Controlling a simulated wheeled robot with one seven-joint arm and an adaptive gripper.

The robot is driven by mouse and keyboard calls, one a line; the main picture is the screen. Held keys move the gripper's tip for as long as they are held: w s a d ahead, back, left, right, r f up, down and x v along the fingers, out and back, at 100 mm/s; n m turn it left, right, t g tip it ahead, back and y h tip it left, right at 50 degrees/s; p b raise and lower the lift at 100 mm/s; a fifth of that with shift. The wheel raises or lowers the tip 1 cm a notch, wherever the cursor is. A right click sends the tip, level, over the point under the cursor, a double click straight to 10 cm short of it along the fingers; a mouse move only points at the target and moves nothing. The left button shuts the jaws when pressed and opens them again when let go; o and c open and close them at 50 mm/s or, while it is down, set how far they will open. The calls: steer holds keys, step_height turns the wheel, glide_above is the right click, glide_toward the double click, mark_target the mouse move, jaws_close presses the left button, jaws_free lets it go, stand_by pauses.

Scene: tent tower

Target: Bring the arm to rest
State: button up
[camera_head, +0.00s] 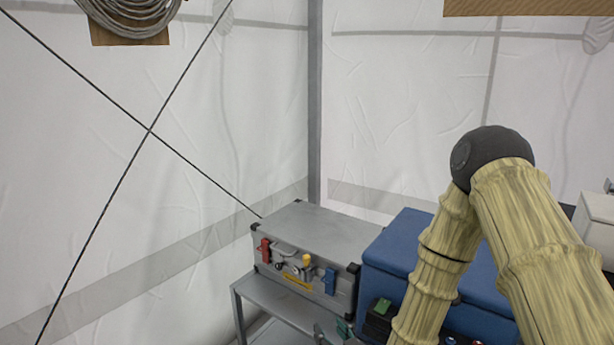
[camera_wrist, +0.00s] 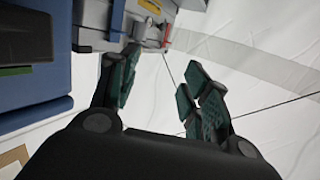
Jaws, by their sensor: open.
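My gripper (camera_wrist: 158,88) shows in the wrist view with its two green-padded fingers spread apart. It is open, and nothing is between the fingers. In the head view my arm comes in from the right, bends at a dark joint and reaches down in front of a blue box. The end of the arm is mostly cut off by the bottom edge there.
A grey metal case (camera_head: 308,250) with red, yellow and blue fittings stands on a grey table (camera_head: 275,300). The blue box (camera_head: 398,240) is right beside it, close behind my arm. White tent walls and crossed dark cords (camera_head: 150,130) lie to the left.

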steer(key=s+d+f+m+g+h, duration=0.15)
steer(key=s+d+f+g, duration=0.25)
steer(key=s+f, duration=0.5)
steer(key=s+d+f+m+g+h, duration=0.1)
steer(key=s+d+f+g+h, duration=0.1)
steer(key=s+d+f+g, duration=0.65)
steer(key=s+d+f+m+h, duration=0.1)
steer(key=s+f+h, duration=0.1)
steer(key=s+f, duration=0.75)
steer(key=s+d+r+m+g+p, duration=0.1)
steer(key=s+d+r+g, duration=0.15)
steer(key=s, duration=0.85)
step_height(320, 180, up, 14)
steer(key=p, duration=1.4)
steer(key=shift+d+r+h, duration=0.15)
steer(key=shift+d+h, duration=0.1)
steer(key=shift+h, duration=0.1)
